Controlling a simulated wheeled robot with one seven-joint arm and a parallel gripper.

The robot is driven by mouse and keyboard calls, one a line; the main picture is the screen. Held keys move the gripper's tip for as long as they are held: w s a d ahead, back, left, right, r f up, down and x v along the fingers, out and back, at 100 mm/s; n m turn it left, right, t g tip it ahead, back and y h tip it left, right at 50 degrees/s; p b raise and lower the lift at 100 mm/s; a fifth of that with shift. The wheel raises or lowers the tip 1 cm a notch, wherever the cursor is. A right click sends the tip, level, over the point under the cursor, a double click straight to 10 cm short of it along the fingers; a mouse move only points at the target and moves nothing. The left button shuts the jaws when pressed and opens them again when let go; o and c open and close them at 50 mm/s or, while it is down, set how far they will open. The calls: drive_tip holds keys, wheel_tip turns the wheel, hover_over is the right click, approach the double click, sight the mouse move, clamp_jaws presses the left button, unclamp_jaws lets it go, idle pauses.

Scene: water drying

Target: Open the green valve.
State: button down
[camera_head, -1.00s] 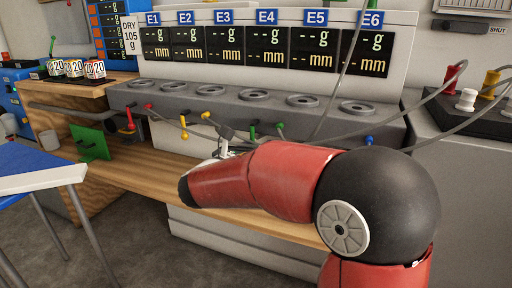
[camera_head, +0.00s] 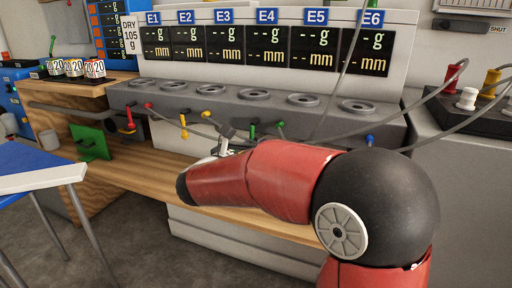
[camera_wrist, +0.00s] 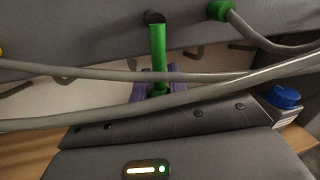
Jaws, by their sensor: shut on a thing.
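The green valve handle (camera_wrist: 158,48) hangs from a dark stem on the front of the grey manifold in the wrist view. It points down, roughly in line with my gripper. My gripper (camera_wrist: 158,91), with purple finger pads, is shut on the lower end of the handle. Two grey hoses cross in front and partly hide the grip. In the head view the green handle (camera_head: 252,131) shows small above my red arm, which hides most of the gripper.
A green hose fitting (camera_wrist: 219,10) sits right of the handle. Yellow (camera_head: 183,127) and red (camera_head: 150,107) fittings lie left along the manifold (camera_head: 225,98). A blue-capped container (camera_wrist: 284,97) stands at right in the wrist view. The wooden shelf (camera_head: 150,163) runs below.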

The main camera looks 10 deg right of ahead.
drive_tip(key=shift+w+a+r+m+g+y+b, duration=0.15)
drive_tip(key=shift+w+a+m+b, duration=0.2)
drive_tip(key=shift+m, duration=0.45)
drive_tip(key=shift+w+a+m+g+y+b, duration=0.1)
drive_tip(key=shift+w+a+m+y+b, duration=0.1)
drive_tip(key=shift+a+m+b, duration=0.45)
drive_tip(key=shift+w+a+r+m+g+y+b, duration=0.15)
drive_tip(key=shift+w+m+b, duration=0.1)
drive_tip(key=shift+m, duration=0.7)
drive_tip(key=c, duration=1.3)
unclamp_jaws()
drive_tip(key=f+v, duration=0.1)
drive_tip(key=v, duration=0.6)
drive_tip(key=shift+s+a+r+p, duration=0.25)
drive_tip(key=shift+s+r+p, duration=0.05)
drive_tip(key=shift+r+p, duration=0.1)
